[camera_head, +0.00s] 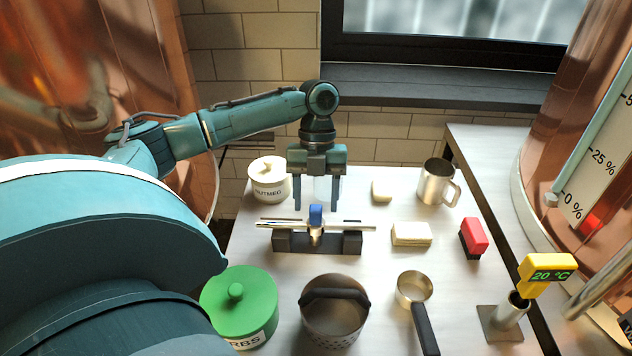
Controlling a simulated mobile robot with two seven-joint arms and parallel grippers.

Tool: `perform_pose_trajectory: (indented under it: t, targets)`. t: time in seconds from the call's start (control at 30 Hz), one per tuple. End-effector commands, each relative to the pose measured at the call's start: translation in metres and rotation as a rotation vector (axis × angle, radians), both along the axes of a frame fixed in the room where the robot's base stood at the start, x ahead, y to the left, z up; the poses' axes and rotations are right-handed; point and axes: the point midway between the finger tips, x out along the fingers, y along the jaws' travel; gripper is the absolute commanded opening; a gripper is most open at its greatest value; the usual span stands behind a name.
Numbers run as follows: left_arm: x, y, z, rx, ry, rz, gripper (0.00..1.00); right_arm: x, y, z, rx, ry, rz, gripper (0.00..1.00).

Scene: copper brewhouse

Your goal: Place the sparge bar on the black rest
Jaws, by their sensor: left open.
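The sparge bar (345,226), a thin silver rod with a blue grip (316,215) at its middle, lies level across the black rest (350,244). It appears to be seated on the rest's two end blocks, with both rod ends sticking out past them. My left gripper (316,206) points down over the bar, open and empty. Its two dark fingers are apart, one on each side of the blue grip in the picture, with their tips seeming just above or behind the rod. My right gripper is not in view.
A nutmeg jar (268,184) stands behind left and a green-lidded jar (240,306) front left. A perforated basket (335,318) and a saucepan (414,290) are in front. Pale blocks (411,235), a red block (473,236), a steel mug (437,183) and a yellow thermometer (546,273) stand right.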

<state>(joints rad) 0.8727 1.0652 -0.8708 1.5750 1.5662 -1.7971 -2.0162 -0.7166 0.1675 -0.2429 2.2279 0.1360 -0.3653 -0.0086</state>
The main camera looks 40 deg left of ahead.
Motion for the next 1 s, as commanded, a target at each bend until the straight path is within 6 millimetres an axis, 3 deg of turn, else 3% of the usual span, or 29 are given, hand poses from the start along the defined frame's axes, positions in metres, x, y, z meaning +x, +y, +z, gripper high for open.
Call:
perform_pose_trajectory:
  t: [1.0]
  targets:
    - [0.012,0.01,0.043,0.0,-0.001,0.0,0.54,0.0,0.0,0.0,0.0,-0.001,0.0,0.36]
